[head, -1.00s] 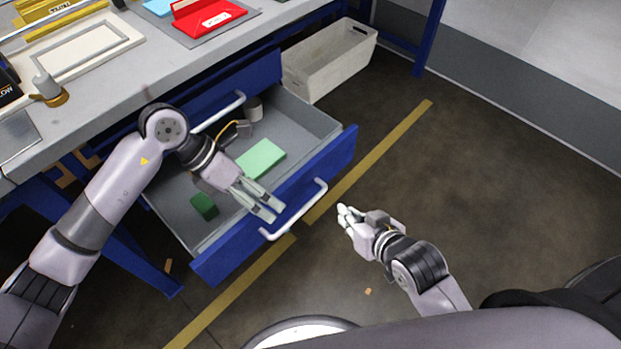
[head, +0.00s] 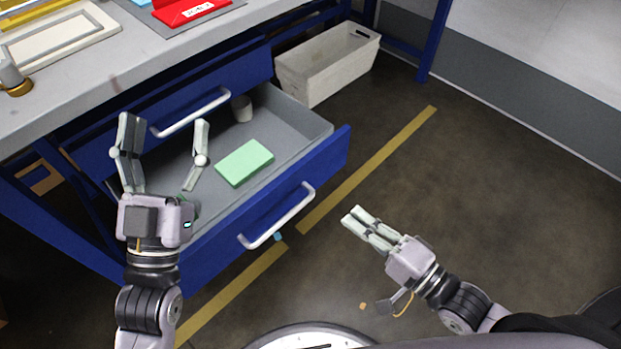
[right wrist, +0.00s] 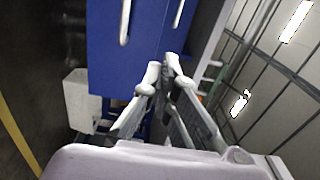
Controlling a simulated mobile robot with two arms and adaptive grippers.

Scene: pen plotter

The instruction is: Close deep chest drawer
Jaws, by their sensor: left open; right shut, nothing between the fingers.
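The deep blue drawer (head: 325,168) stands pulled out of the chest under the workbench, with a white bar handle (head: 278,216) on its front. Inside lie a light green block (head: 244,163) and a small grey cup (head: 242,108). My left gripper (head: 160,140) is open and empty over the drawer's left part, fingers pointing toward the chest; it hides that part of the drawer. My right gripper (head: 352,216) is shut and empty, in front of the drawer and to the right of the handle, apart from it. Its fingers also show in the right wrist view (right wrist: 165,70).
Above is a blue drawer front with a white handle (head: 190,113). The grey worktop (head: 150,60) holds a red box (head: 190,12) and a pale frame. A white bin (head: 328,65) stands right of the chest. The floor (head: 480,200) at right is clear.

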